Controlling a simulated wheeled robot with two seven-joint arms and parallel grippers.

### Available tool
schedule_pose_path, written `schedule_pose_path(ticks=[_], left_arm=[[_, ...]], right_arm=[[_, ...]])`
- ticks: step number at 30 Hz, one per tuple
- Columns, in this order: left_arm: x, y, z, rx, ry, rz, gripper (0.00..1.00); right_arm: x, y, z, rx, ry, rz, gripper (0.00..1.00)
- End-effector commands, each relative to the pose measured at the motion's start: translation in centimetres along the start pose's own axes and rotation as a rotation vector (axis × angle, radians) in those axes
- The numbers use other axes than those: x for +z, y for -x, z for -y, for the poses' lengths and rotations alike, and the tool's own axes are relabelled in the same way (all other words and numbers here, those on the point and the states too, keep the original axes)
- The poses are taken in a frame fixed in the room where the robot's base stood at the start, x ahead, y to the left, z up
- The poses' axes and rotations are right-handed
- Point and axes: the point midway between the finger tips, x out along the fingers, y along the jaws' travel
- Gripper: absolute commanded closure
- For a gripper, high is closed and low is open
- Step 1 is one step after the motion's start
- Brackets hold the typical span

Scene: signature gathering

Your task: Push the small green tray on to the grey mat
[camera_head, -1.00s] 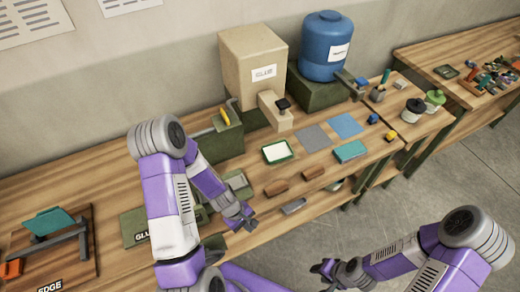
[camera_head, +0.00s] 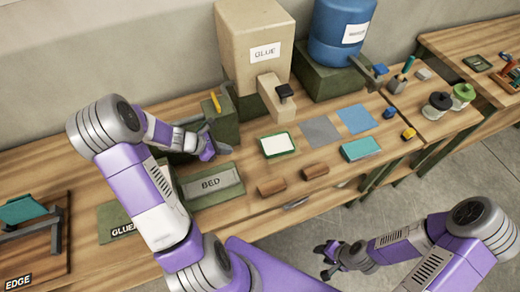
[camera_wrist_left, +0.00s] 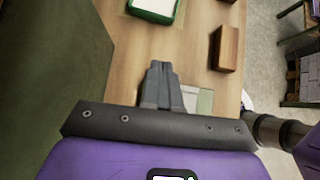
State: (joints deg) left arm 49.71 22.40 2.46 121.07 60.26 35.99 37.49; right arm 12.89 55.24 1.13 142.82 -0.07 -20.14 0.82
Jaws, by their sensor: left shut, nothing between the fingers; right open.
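The small green tray (camera_head: 280,155), green-rimmed with a white inside, lies flat on the bench. The grey mat (camera_head: 321,132) lies just to its right, with a narrow gap between them. My left gripper (camera_head: 212,153) is shut and empty, left of the tray and apart from it. In the left wrist view its fingertips (camera_wrist_left: 161,66) point toward the tray (camera_wrist_left: 152,17), which is cut off by the top edge. My right gripper (camera_head: 324,260) is open and empty, in front of the bench over the floor.
A blue mat (camera_head: 356,119) lies right of the grey mat. A teal box (camera_head: 361,149) and two brown blocks (camera_head: 271,187) (camera_head: 315,170) lie nearer the front edge. Behind stand the tan glue dispenser (camera_head: 252,50) and its spout. The BED plate (camera_head: 212,184) is below my left gripper.

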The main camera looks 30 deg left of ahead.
Motion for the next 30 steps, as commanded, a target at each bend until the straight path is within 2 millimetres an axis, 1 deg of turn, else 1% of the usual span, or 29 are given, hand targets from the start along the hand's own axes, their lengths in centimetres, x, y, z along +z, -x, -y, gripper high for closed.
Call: schedule_pose_path(ticks=[1,3,8,11,14,21,23,24,27,30], left_arm=[[-0.9,-1.0,0.0,-0.001,-0.001,0.001,1.0],[-1.3,-1.4,0.0,-0.002,-0.001,0.001,1.0],[-1.5,-2.1,0.1,-0.003,-0.002,0.001,1.0],[-1.4,-3.2,0.1,-0.006,-0.002,0.001,1.0],[-1.5,-5.1,0.2,-0.007,-0.002,0.001,1.0],[-1.5,-10.4,0.2,-0.007,-0.001,0.001,1.0],[-1.5,-11.6,0.2,-0.007,-0.002,0.001,1.0],[-1.3,-12.2,0.2,-0.006,-0.002,0.002,1.0],[0.2,-13.0,0.1,-0.005,-0.006,0.002,1.0],[0.9,-13.8,0.2,-0.005,-0.004,0.0,1.0]], right_arm=[[-0.1,-1.2,-0.5,0.0,0.0,-0.001,0.57],[-0.2,-1.8,-0.7,0.0,0.0,-0.002,0.57],[-0.2,-2.1,-0.8,0.0,0.0,-0.002,0.57],[-0.2,-2.2,-0.8,0.0,0.0,-0.002,0.57],[-0.2,-2.5,-0.9,0.0,0.0,-0.002,0.57],[-0.3,-3.3,-1.2,0.0,0.0,-0.002,0.57],[-0.3,-3.5,-1.3,0.0,0.0,-0.002,0.57],[-0.3,-3.5,-1.3,0.0,0.0,-0.002,0.57],[-0.2,-3.1,-1.1,0.0,0.0,-0.002,0.57],[-0.2,-3.0,-1.1,0.0,0.0,-0.002,0.57]])
